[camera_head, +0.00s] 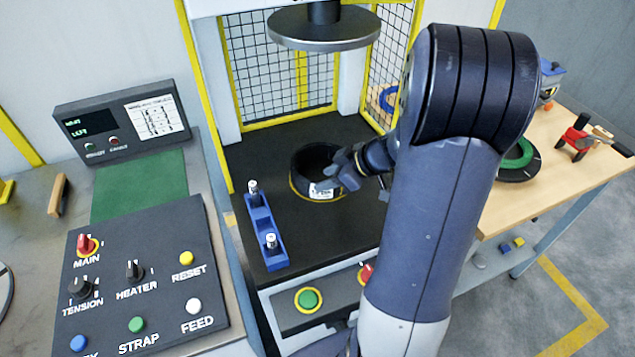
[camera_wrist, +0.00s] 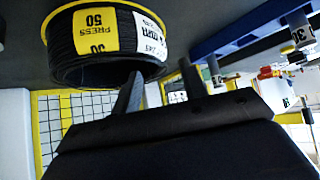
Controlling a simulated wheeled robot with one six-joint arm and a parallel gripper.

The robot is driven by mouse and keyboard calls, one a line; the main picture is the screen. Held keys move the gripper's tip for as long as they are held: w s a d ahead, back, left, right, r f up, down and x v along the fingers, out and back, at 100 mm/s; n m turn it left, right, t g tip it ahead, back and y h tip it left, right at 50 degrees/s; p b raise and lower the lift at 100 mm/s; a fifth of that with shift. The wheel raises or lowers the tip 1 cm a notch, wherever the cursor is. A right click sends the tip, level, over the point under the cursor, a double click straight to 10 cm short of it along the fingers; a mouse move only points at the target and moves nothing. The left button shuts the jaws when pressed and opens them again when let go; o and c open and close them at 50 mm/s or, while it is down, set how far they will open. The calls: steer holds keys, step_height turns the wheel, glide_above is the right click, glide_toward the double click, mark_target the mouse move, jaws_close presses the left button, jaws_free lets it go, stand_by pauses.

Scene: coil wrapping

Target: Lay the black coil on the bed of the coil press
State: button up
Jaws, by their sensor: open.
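The black coil (camera_head: 299,178) sits flat on the dark bed (camera_head: 345,238) of the coil press, under the round press plate (camera_head: 323,38). A yellow ring line shows around its base. The coil fills the upper left of the wrist view (camera_wrist: 80,65), with a yellow "PRESS 50" label and a white label on its side. My gripper (camera_head: 340,178) is at the coil's right side in the head view. Its two fingers (camera_wrist: 160,82) are apart with nothing between them. The fingertips are close to the coil's wall; I cannot tell if they touch it.
A blue holder (camera_head: 263,232) with two upright pins stands on the bed's left side. A yellow-framed mesh guard (camera_head: 285,80) closes the back. A control panel (camera_head: 140,270) is at left. A wooden table (camera_head: 560,165) at right carries a green coil (camera_head: 515,155) and tools.

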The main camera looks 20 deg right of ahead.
steer(key=v, duration=0.6)
steer(key=shift+s, duration=0.2)
steer(key=shift+r, duration=0.1)
stand_by(1.7)
